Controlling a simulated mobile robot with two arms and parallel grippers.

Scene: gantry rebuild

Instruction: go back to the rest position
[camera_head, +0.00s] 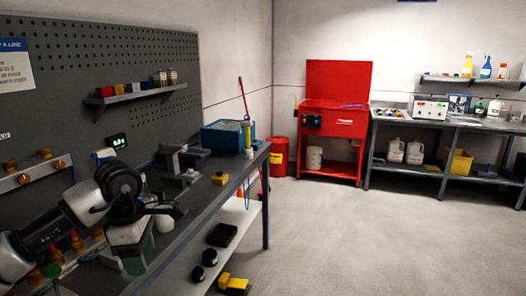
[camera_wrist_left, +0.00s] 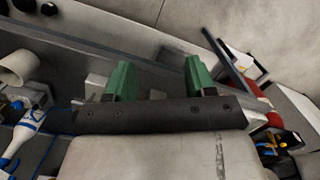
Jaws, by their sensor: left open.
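My left arm comes in from the left in the head view and reaches over the near end of the grey workbench (camera_head: 205,197). My left gripper (camera_head: 136,264) hangs at the end of it, with green fingers pointing down. In the left wrist view the two green fingers of the gripper (camera_wrist_left: 158,76) stand well apart, with nothing held between them. My right gripper is in neither view.
A vise (camera_head: 180,160), a yellow block (camera_head: 220,178) and a blue bin (camera_head: 222,136) are on the bench. A pegboard (camera_head: 110,75) rises behind it. A red parts washer (camera_head: 335,122) stands at the back. The floor (camera_head: 330,235) right of the bench is clear.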

